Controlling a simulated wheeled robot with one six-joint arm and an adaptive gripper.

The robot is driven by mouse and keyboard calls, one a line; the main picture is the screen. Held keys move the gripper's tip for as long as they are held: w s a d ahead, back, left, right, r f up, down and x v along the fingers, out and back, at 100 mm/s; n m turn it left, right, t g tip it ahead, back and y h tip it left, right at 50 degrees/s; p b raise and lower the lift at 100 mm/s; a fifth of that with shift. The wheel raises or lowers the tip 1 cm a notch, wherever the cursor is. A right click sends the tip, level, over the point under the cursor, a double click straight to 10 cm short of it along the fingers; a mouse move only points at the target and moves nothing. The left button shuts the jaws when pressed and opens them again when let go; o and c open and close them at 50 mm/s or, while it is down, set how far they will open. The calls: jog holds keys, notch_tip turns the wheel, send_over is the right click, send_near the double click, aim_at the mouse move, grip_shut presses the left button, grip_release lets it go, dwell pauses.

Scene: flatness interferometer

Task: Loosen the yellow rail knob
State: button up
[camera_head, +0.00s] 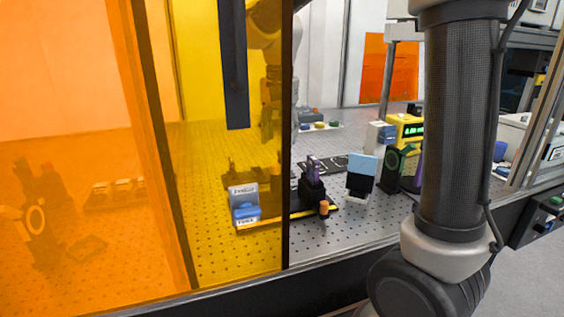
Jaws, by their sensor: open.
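A dark mount with a purple top (314,180) sits on the rail behind the knob. My gripper (270,136) hangs behind the yellow panel, above and left of the knob and well apart from it. It is open, and its fingers are dim through the tinted panel. I see nothing held in it.
Orange and yellow tinted panels (140,150) cover the left, with a dark handle (234,70). A labelled box with a blue part (245,204) stands left of the rail. A light-blue card (361,172) and a dark green-ringed mount (392,170) stand right. Bare perforated table (350,225) lies in front.

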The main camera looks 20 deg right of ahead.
jog(key=shift+w+a+f, duration=0.3)
jog(key=shift+w+a, duration=0.1)
jog(key=shift+w, duration=0.05)
jog(key=shift+f, duration=0.3)
notch_tip(320, 180, down, 7)
jog(key=shift+f, duration=0.1)
jog(key=c, duration=1.1)
